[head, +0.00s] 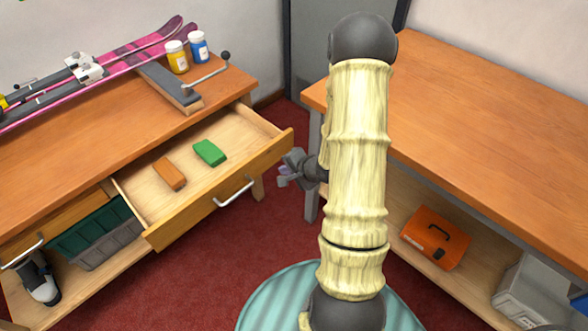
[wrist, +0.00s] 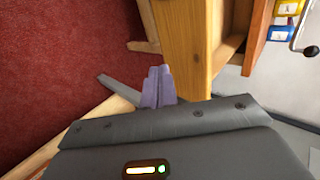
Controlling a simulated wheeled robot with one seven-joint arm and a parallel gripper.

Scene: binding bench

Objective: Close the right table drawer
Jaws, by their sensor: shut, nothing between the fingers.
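The right table drawer (head: 215,190) is pulled out from the wooden table on the left, with an orange block (head: 169,174) and a green block (head: 209,153) lying inside. Its silver handle (head: 233,192) is on the front panel. My gripper (head: 285,170) is shut and empty, close to the right end of the drawer front. In the wrist view, my gripper's fingers (wrist: 157,88) are next to the wooden end of the drawer front (wrist: 186,40); I cannot tell whether they touch. My arm hides part of the middle of the head view.
Skis (head: 100,70), a yellow jar (head: 176,56) and a blue jar (head: 198,47) stand on the left tabletop. A second table (head: 480,110) is on the right, with an orange toolbox (head: 434,237) on its shelf. Red carpet (head: 190,270) lies clear before the drawer.

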